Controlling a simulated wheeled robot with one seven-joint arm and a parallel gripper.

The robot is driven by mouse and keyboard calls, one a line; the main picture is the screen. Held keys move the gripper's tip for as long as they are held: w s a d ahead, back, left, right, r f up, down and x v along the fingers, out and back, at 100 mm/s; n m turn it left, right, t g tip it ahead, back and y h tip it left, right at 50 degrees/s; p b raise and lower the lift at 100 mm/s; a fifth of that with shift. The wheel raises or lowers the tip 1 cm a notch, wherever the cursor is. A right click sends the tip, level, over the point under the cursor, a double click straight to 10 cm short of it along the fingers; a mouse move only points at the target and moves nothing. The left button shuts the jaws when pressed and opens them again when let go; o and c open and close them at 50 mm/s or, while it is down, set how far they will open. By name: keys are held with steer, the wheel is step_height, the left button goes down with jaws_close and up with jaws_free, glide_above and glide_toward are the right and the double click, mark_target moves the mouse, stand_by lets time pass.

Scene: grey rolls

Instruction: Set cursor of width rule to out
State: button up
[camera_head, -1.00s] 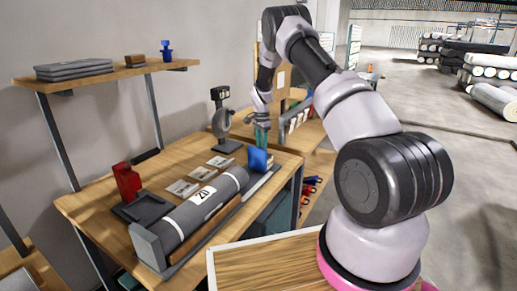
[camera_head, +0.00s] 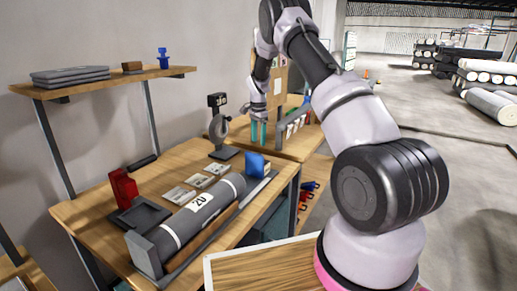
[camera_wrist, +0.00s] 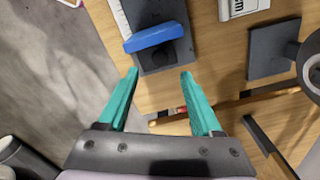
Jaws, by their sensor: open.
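The blue cursor (camera_head: 257,163) is an upright block at the far right end of the width rule (camera_head: 252,190), a long grey rail in front of the grey roll (camera_head: 190,220) marked 20. In the wrist view, the cursor (camera_wrist: 152,38) sits on a dark base beside a white scale strip (camera_wrist: 121,18). My gripper (camera_head: 258,132) appears just above the cursor in the head view. In the wrist view, my gripper (camera_wrist: 160,75) is open with teal fingers apart and nothing between them. The cursor lies beyond the fingertips, apart from them.
A grey stand (camera_head: 218,128) with a round head is behind the cursor. A second wooden table (camera_head: 285,145) stands beyond the workbench. A shelf (camera_head: 110,80) hangs above at left.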

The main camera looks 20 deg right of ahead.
steer(key=shift+r, duration=2)
steer(key=shift+r, duration=0.1)
steer(key=s+r+n+t+y, duration=0.1)
steer(key=s+r+n+t, duration=0.1)
steer(key=s+r, duration=0.8)
steer(key=s+r+n+t+y, duration=0.15)
steer(key=s+r, duration=0.45)
steer(key=r, duration=0.9)
steer(key=s+a+r+n+t, duration=0.1)
steer(key=s+r+n+t, duration=0.1)
steer(key=s, duration=1.2)
steer(key=s+a+r+n+t, duration=0.1)
steer(key=s+r+n, duration=0.1)
steer(key=s, duration=1.1)
steer(key=shift+s+r+n+t, duration=0.15)
steer(key=shift+s+n+t, duration=0.2)
steer(key=shift+n, duration=0.5)
steer(key=shift+h, duration=0.25)
